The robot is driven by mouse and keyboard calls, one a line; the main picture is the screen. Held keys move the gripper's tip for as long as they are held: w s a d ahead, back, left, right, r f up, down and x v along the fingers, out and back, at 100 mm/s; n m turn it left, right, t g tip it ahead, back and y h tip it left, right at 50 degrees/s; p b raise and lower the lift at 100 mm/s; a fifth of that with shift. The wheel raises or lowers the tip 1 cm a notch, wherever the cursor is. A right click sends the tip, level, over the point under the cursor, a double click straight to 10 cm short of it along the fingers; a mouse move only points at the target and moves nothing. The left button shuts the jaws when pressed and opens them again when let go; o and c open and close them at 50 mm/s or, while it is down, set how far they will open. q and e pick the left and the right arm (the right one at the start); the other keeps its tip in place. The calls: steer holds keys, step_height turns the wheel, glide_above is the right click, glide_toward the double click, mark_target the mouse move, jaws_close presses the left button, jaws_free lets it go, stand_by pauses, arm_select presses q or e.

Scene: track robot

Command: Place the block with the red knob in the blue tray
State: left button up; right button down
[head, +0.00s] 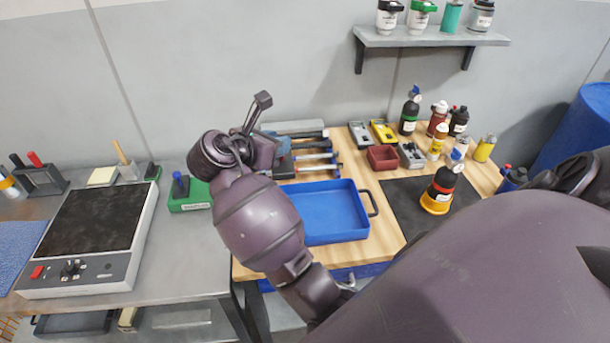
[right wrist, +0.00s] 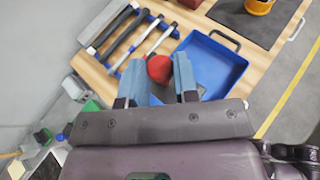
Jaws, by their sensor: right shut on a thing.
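In the right wrist view, the red knob (right wrist: 160,68) of the block sits between the two blue fingers of my right gripper (right wrist: 159,80). The gripper is shut on it. The block's body below the knob is mostly hidden by the gripper. The blue tray (right wrist: 236,62) lies just to the right of the fingers in that view. In the head view, the blue tray (head: 335,212) is on the wooden table, and my right gripper (head: 275,143) is beyond its far left corner, partly hidden by its wrist. My left gripper is not in view.
Several hammers (head: 318,157) lie behind the tray. A green block with a blue knob (head: 188,193) is on the grey bench at left, beside a scale-like device (head: 100,235). A red bin (head: 382,158), bottles (head: 437,140) and a black mat (head: 405,200) are right of the tray.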

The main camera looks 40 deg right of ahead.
steer(key=shift+f+b, duration=1.4)
steer(key=shift+f, duration=8.5)
steer(key=c, duration=1.3)
jaws_free()
steer(key=shift+f, duration=0.15)
steer(key=o, duration=0.4)
steer(key=shift+o, duration=0.2)
steer(key=shift+r, duration=0.2)
